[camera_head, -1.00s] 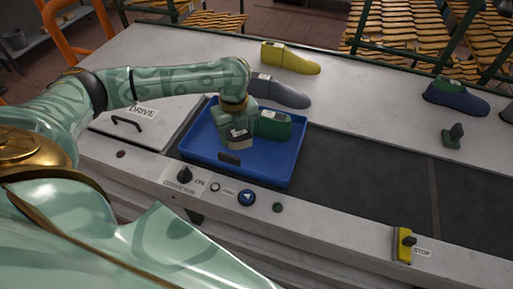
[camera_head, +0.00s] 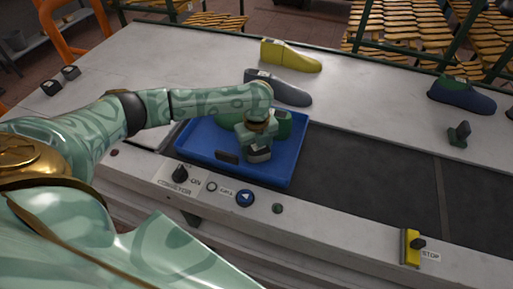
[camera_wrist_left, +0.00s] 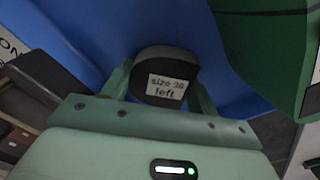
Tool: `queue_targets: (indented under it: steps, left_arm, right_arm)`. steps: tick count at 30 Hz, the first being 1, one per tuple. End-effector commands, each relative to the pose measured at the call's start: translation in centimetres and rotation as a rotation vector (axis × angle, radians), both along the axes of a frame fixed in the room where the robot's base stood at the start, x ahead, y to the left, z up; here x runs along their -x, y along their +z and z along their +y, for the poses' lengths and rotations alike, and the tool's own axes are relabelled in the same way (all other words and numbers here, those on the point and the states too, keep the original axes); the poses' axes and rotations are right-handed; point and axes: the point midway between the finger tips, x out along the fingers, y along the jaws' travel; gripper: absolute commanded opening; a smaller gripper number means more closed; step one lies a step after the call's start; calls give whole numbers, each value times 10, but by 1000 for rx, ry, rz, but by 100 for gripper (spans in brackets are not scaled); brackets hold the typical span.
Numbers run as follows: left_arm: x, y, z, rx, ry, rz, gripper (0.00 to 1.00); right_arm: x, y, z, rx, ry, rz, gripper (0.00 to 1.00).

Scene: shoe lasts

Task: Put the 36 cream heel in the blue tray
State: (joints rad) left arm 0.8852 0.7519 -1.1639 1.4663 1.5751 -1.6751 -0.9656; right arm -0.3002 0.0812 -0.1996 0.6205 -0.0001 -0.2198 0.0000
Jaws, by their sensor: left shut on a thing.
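My left gripper (camera_head: 258,146) is over the near right part of the blue tray (camera_head: 200,155). It is shut on a small heel piece with a dark top (camera_wrist_left: 165,66). Its white label reads "left" and a size that looks like 38, though the digit is blurred. Its side colour is hard to tell in the wrist view. The piece is low over the tray's blue floor; whether it touches is unclear. A green last (camera_head: 284,126) lies in the tray behind the gripper, partly hidden, and shows at the wrist view's upper right (camera_wrist_left: 265,50). My right gripper is out of view.
Two small dark-topped pieces, one (camera_head: 51,88) and another (camera_head: 71,73), stand at the far left. A grey last (camera_head: 280,90) and a yellow last (camera_head: 290,56) lie behind the tray. A blue-green last (camera_head: 462,96) and a dark green piece (camera_head: 459,134) are at right. The belt's middle is clear.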

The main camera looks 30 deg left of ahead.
Motion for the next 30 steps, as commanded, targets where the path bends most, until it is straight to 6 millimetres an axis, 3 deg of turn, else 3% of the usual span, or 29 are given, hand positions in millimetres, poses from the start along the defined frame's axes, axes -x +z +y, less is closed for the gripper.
queue_targets:
  steps: [2, 3, 5, 16, 30]
  left_arm:
    - [0, -2, 0, 0, 0, 1, 34]
    - [0, -2, 0, -1, 0, 1, 67]
    - [0, -2, 0, 0, 0, 1, 80]
    - [0, 7, 0, 1, 0, -1, 80]
    - [0, 107, 0, 1, 1, -2, 80]
  right_arm:
    - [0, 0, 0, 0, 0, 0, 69]
    - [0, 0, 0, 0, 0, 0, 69]
    - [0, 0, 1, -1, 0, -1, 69]
    - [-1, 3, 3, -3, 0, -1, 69]
    - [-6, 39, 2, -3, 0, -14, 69]
